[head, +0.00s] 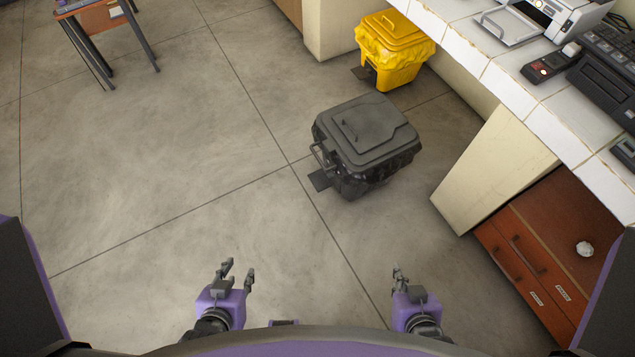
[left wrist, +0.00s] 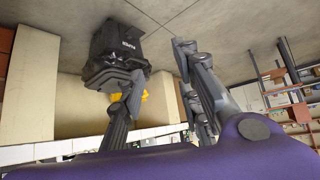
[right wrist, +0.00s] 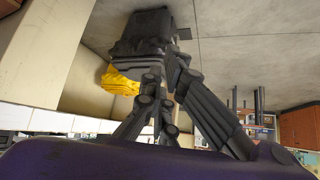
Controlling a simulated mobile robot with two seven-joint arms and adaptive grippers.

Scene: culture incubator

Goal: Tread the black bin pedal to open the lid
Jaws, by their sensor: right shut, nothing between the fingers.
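The black bin (head: 366,140) stands on the floor right of centre in the head view, with its lid (head: 368,128) shut. Its flat dark pedal (head: 319,180) sticks out low at the left front corner, beneath a metal handle. The bin also shows upside down in the left wrist view (left wrist: 112,45) and the right wrist view (right wrist: 142,40). My left gripper (head: 238,271) is open and empty, well apart from the bin. My right gripper (head: 398,271) is shut and empty, also apart from the bin and nearer to me than it.
A yellow bin (head: 393,48) stands behind the black bin, beside the white-tiled counter (head: 480,55). A cabinet with red-brown drawers (head: 520,262) is at the right. A small table (head: 108,22) is at the far left. The floor (head: 150,150) left of the black bin is clear.

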